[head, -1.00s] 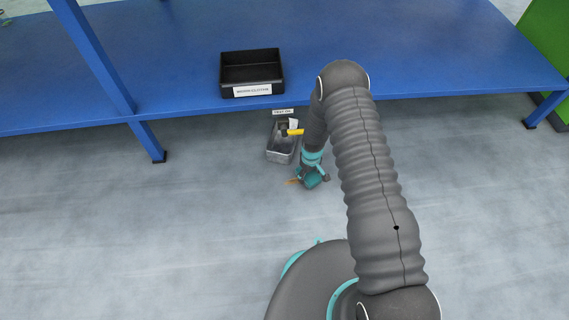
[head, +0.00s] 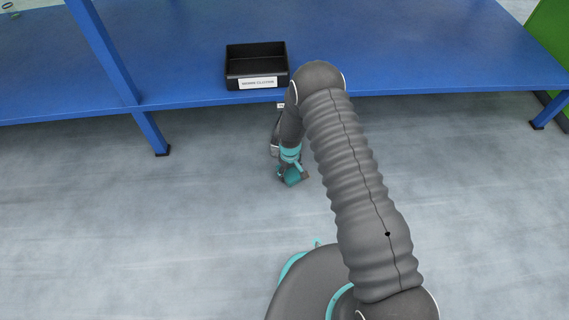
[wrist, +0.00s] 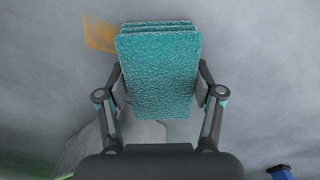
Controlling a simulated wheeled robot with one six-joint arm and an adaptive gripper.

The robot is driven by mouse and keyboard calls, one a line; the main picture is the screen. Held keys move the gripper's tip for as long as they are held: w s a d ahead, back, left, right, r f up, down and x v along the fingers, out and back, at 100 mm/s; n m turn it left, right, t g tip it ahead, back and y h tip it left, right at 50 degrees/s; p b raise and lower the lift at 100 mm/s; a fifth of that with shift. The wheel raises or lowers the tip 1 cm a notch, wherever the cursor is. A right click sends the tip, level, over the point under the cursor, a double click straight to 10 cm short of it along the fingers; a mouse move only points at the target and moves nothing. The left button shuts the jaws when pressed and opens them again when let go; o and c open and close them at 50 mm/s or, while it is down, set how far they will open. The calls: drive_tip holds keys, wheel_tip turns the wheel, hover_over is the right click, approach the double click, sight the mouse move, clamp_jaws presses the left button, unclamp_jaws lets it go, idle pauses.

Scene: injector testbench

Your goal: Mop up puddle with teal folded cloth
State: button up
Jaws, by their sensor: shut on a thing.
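The teal folded cloth (wrist: 158,75) is between the two fingers of my gripper (wrist: 160,88) in the wrist view, and they are shut on its sides. In the head view my gripper (head: 291,168) is low over the grey floor with the cloth (head: 293,177) at its end. I cannot tell whether the cloth touches the floor. The puddle shows as an orange-brown patch (wrist: 98,33) at the upper left of the wrist view, beside the cloth and partly covered by it. In the head view the puddle is hidden.
The blue bench (head: 400,50) carries a black bin (head: 256,65) with a white label. A blue bench leg (head: 153,134) stands to the left. The floor in front is clear.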

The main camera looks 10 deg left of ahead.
drive_tip(key=shift+s+a+f, duration=0.1)
drive_tip(key=shift+a, duration=0.35)
drive_tip(key=shift+r+p, duration=1.65)
drive_tip(key=shift+r, duration=2.5)
